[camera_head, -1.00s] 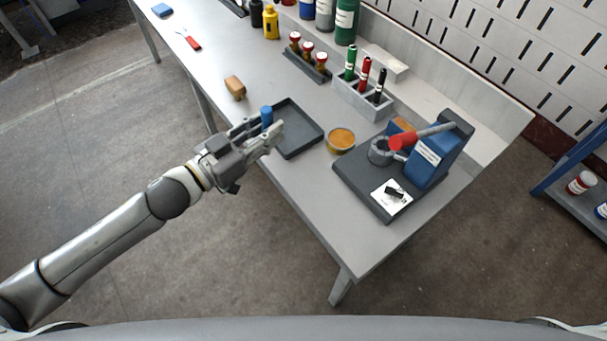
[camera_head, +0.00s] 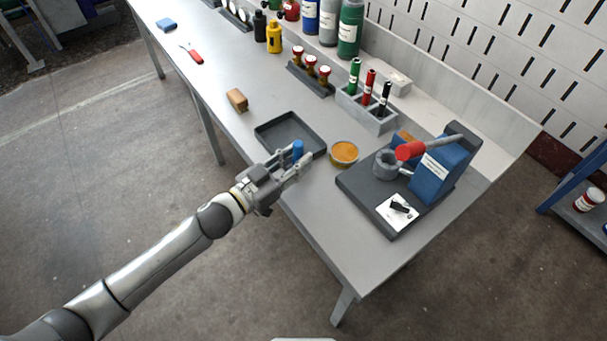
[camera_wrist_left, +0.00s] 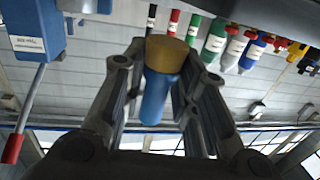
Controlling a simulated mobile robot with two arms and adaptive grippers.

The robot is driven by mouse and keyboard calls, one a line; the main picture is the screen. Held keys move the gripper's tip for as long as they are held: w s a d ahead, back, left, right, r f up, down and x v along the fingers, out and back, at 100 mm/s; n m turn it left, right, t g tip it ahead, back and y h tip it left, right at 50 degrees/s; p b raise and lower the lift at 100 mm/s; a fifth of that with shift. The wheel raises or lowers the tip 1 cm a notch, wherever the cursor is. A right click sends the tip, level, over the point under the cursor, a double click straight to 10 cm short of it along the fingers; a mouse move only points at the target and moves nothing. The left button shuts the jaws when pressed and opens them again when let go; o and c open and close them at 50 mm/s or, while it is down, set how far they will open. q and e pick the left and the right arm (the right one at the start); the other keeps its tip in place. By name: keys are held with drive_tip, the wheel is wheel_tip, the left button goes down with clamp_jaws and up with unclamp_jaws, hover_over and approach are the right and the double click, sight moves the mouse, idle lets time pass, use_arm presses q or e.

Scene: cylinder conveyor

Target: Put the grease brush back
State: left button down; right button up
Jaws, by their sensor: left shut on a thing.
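My left gripper (camera_head: 299,164) is shut on the grease brush (camera_head: 298,149), whose blue handle points up between the fingers. In the left wrist view, which looks upside down, the blue handle (camera_wrist_left: 155,98) joins a wide tan-gold end (camera_wrist_left: 166,53) that appears to be the bristles. In the head view, the fingers hide this lower end. The gripper is over the table's near edge, in front of the dark shallow tray (camera_head: 262,131) and left of a round tin with orange-yellow contents (camera_head: 344,153). I cannot tell the brush's height above the table. My right gripper is out of view.
Right of the tin is a dark base with a blue block (camera_head: 437,174) and a red-ended lever (camera_head: 411,150). Behind are a marker holder (camera_head: 366,113) and several bottles. A tan block (camera_head: 237,99) lies left of the tray. The table's front right is clear.

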sight(303, 183)
use_arm(q)
drive_tip(key=shift+d+f, duration=0.5)
drive_tip(key=shift+f, duration=0.1)
drive_tip(key=f, duration=0.3)
drive_tip(key=shift+s+d+b, duration=0.15)
drive_tip(key=shift+d+b, duration=0.15)
drive_tip(key=shift+d, duration=0.1)
drive_tip(key=shift+f, duration=0.5)
drive_tip(key=c, duration=1.4)
unclamp_jaws()
drive_tip(key=shift+f, duration=0.1)
drive_tip(key=shift+c, duration=0.2)
